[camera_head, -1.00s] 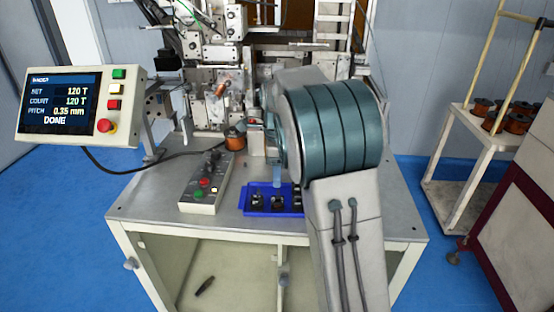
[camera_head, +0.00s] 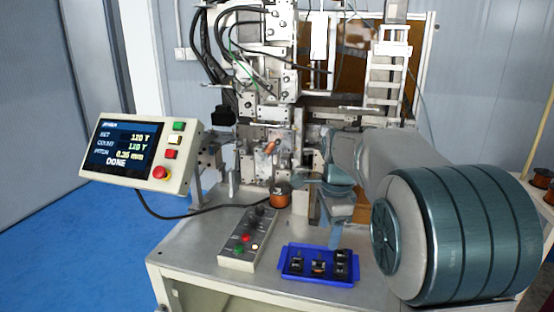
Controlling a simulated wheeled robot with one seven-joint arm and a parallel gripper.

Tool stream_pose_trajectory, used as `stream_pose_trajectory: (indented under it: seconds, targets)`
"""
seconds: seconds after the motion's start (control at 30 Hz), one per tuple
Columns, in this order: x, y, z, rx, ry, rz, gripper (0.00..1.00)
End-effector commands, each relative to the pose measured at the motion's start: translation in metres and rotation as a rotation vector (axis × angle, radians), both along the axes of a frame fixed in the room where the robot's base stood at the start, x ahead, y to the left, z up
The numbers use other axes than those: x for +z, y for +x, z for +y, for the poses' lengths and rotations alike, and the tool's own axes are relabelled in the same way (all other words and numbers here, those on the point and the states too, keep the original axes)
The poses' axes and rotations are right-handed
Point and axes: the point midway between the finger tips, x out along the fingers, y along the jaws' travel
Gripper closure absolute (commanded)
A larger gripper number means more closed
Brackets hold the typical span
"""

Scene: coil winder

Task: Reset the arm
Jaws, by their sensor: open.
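My arm (camera_head: 455,235) reaches in from the right, its large teal joint filling the lower right. My gripper (camera_head: 335,236) hangs at the arm's far end, pointing down just above and behind the blue tray (camera_head: 287,276). I see nothing held in it, and its fingertips show only small and partly blurred. The tray lies on the machine's table with several small dark parts in it, one with a copper-coloured middle. The coil winder (camera_head: 270,105) stands behind, with a copper piece (camera_head: 272,147) at its front.
A display panel (camera_head: 125,147) at the left reads 120 T set and count, with DONE. A control box (camera_head: 236,254) with coloured buttons lies left of the tray. A copper wire spool (camera_head: 280,197) stands behind it. Bare tabletop (camera_head: 192,246) shows at the left.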

Motion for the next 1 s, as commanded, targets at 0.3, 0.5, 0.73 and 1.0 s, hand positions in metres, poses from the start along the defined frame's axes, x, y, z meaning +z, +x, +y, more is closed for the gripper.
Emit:
stream_pose_trajectory:
  seconds: [0.3, 0.5, 0.73, 1.0]
  targets:
    - [0.003, -0.108, 0.001, 0.654, -0.042, -0.129, 0.41]
    - [-0.014, -0.172, 0.003, 1.065, -0.136, -0.191, 0.41]
    - [-0.038, -0.220, 0.005, 1.398, -0.240, -0.211, 0.41]
    - [-0.041, -0.226, 0.005, 1.444, -0.256, -0.212, 0.41]
